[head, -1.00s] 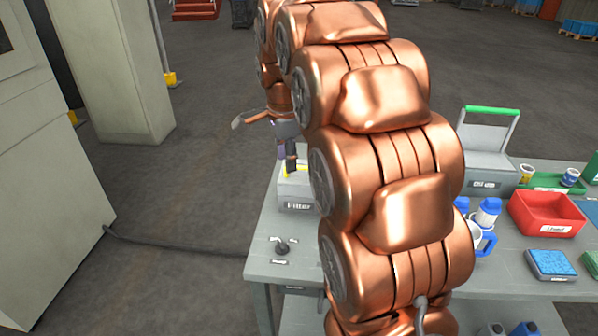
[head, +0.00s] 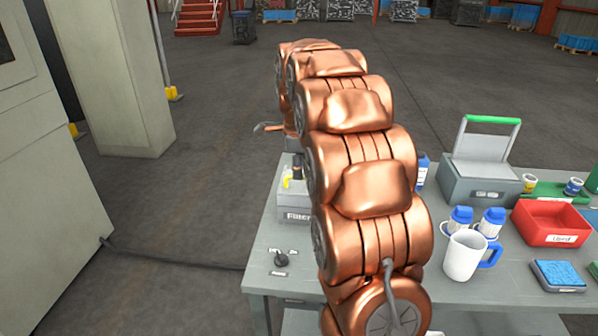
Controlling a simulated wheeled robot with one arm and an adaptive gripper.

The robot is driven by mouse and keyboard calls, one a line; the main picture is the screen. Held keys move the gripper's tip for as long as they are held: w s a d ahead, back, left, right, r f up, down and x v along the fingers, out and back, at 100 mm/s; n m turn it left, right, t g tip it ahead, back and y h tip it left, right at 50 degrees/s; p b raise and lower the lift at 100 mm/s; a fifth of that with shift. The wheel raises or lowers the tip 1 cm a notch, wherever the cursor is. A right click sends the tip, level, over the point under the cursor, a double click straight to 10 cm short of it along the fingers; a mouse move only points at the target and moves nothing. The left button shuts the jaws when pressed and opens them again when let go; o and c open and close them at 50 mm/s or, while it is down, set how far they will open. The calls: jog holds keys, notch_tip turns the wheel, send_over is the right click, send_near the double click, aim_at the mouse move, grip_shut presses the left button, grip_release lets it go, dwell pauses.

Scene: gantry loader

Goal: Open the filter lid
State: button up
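The grey filter box (head: 291,205), labelled "Filter", stands on the left part of the workbench, partly behind my copper arm. A small yellow part (head: 287,181) shows at its top; I cannot tell whether it is a lid handle. My gripper (head: 297,172) shows only as a small dark tip over the top of the box, right beside the yellow part. The rest of it is hidden behind my arm. I cannot tell whether it touches the box, whether its fingers are apart, or how the lid stands.
The workbench (head: 420,288) also holds a small dark knob (head: 281,258), a white mug (head: 464,257), blue-capped bottles, a red bin (head: 549,222), a blue sponge (head: 558,274) and a grey case with a green handle (head: 480,180). The floor left of the bench is clear except a cable.

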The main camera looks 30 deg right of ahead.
aim_at(301, 182)
jog(key=shift+w+d+f, duration=0.1)
jog(key=shift+f, duration=0.5)
jog(key=shift+w+d+f, duration=0.1)
jog(key=shift+f, duration=0.45)
jog(key=shift+c, duration=0.3)
grip_shut()
